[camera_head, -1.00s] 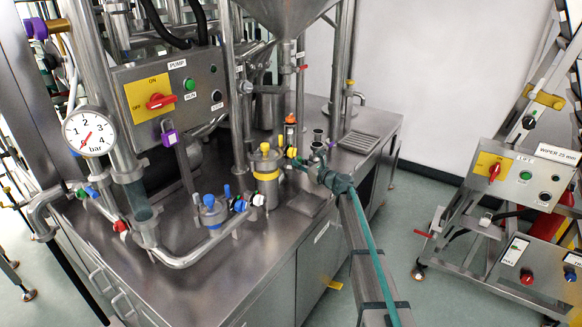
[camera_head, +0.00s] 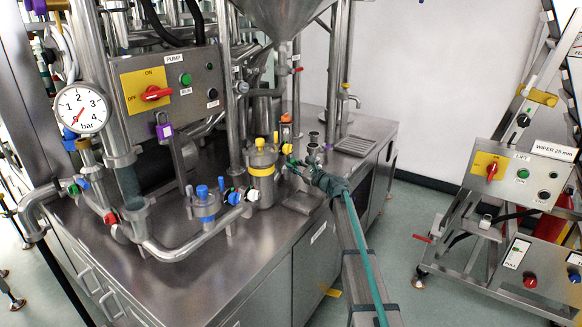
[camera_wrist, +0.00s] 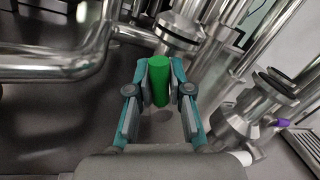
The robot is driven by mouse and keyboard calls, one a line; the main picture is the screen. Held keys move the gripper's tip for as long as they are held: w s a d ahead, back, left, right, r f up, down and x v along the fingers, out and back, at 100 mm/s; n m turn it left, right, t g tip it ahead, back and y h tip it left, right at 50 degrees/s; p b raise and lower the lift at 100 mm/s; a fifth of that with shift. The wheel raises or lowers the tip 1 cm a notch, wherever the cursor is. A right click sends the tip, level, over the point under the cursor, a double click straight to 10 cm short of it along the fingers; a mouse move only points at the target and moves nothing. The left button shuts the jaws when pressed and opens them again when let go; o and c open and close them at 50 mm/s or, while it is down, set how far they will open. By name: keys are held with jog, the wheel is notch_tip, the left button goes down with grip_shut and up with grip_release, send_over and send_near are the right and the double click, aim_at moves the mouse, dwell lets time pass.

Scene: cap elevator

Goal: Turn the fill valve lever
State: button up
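A green cylindrical handle (camera_wrist: 158,80), which looks like the fill valve lever, stands between the fingertips of my gripper (camera_wrist: 160,84) in the wrist view. The pads lie close against both its sides, and the gripper looks shut on it. In the head view my gripper (camera_head: 297,166) is low over the steel bench, just right of the yellow-banded canister (camera_head: 262,178). The handle cannot be clearly told from the teal fingers there. The lever's pivot is hidden in the wrist view.
A blue-topped valve unit (camera_head: 205,205) and curved steel pipes stand left on the bench (camera_head: 260,245). A pump panel (camera_head: 170,90) and a pressure gauge (camera_head: 83,107) are behind them. A steel funnel (camera_head: 285,15) hangs above. A lift cart (camera_head: 520,185) stands at the right.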

jog(key=o, duration=0.3)
jog(key=v, duration=1.2)
